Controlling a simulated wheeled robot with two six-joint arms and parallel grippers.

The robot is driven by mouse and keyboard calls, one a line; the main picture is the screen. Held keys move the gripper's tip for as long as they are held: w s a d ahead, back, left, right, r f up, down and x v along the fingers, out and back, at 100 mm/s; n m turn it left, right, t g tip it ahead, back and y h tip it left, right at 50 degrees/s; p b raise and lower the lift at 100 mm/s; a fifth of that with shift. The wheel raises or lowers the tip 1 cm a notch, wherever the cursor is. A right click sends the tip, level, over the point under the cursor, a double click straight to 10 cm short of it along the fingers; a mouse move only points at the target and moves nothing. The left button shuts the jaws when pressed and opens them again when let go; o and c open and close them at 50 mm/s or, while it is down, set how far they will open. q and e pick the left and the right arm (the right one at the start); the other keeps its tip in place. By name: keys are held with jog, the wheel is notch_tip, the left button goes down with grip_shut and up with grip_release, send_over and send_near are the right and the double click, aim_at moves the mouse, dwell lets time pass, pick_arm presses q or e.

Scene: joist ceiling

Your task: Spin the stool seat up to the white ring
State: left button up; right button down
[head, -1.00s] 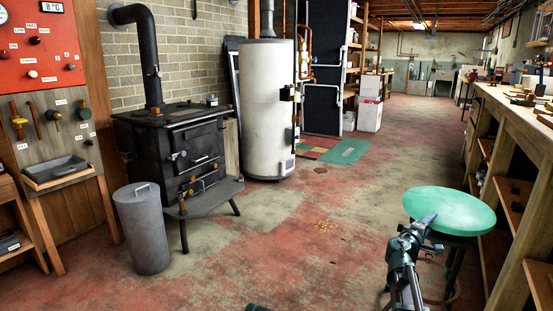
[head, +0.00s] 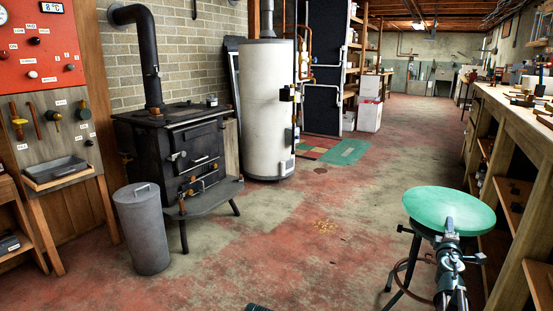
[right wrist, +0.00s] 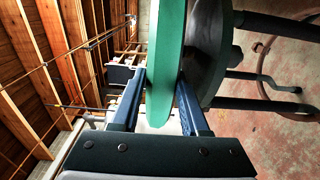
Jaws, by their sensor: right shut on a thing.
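The stool's round green seat (head: 440,200) is at the lower right of the head view, on dark legs (head: 402,282). My right gripper (head: 449,226) is at the near edge of the seat. In the right wrist view the green seat rim (right wrist: 165,65) stands between the two fingers of my right gripper (right wrist: 160,108), which is shut on it. A dark round part under the seat (right wrist: 208,50) and dark legs show beside it. I cannot make out the white ring in either view.
A long wooden workbench (head: 525,112) with shelves runs along the right, close to the stool. A black stove (head: 180,150), a grey cylindrical bin (head: 142,230) and a white tank (head: 265,110) stand at the left. The floor between is mostly clear.

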aim_at(462, 232)
jog(key=shift+s+d+n+y, duration=0.2)
jog(key=shift+d+n+y, duration=0.1)
jog(key=shift+d+y, duration=0.1)
jog(key=shift+s+d+n+t+y, duration=0.2)
jog(key=shift+d+n+t+y, duration=0.15)
jog(key=shift+d+y, duration=0.2)
jog(key=shift+s+d+n+t+y, duration=0.15)
jog(key=shift+d+n+t+y, duration=0.2)
jog(key=shift+d+y, duration=0.15)
jog(key=shift+s+d+n+y, duration=0.15)
jog(key=shift+d+n+y, duration=0.35)
jog(key=shift+y, duration=0.25)
jog(key=shift+a, duration=0.1)
grip_release()
